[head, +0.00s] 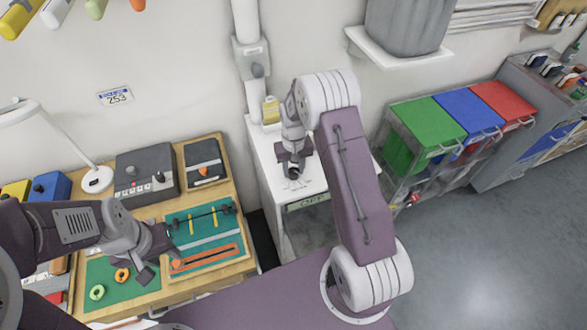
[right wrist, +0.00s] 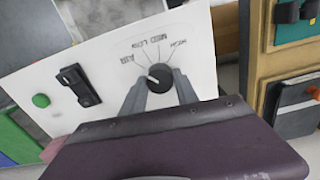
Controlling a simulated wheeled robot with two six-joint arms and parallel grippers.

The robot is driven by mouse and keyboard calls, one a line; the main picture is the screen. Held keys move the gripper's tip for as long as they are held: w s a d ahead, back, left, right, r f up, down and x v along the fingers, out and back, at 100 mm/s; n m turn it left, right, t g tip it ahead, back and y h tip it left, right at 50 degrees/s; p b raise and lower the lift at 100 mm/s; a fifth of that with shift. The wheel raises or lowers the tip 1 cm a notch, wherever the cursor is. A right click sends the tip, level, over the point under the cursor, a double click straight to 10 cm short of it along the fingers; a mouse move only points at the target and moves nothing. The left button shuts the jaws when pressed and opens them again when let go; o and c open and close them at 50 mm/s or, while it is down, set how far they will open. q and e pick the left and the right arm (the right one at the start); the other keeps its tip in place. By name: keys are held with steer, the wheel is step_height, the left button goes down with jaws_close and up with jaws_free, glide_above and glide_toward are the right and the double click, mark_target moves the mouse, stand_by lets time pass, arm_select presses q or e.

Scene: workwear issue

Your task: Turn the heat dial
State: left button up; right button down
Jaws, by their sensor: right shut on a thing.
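The heat dial (right wrist: 160,78) is a round black knob with a pale pointer mark on a white panel (right wrist: 110,60). Lines and lettering fan out above it; the pointer mark sits toward the left of the knob. My right gripper's fingers (right wrist: 160,92) are shut on the dial, one on each side. In the head view my right gripper (head: 294,172) reaches down to the white machine (head: 262,150) and hides most of the dial. My left gripper (head: 160,256) is open and empty above the workbench, near the green mat.
The panel also has a black switch (right wrist: 78,84) and a green button (right wrist: 40,100). A small display (head: 312,201) is on the machine's front. The workbench (head: 222,275) at left holds a grey box (head: 147,172) and a tool tray (head: 205,225). Coloured bins (head: 428,118) stand right.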

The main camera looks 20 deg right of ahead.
steer(key=m, duration=0.8)
steer(key=shift+m, duration=0.3)
steer(key=m, duration=0.4)
steer(key=shift+m, duration=2.3)
steer(key=c, duration=1.2)
jaws_free()
steer(key=shift+c, duration=0.2)
steer(key=o, duration=0.3)
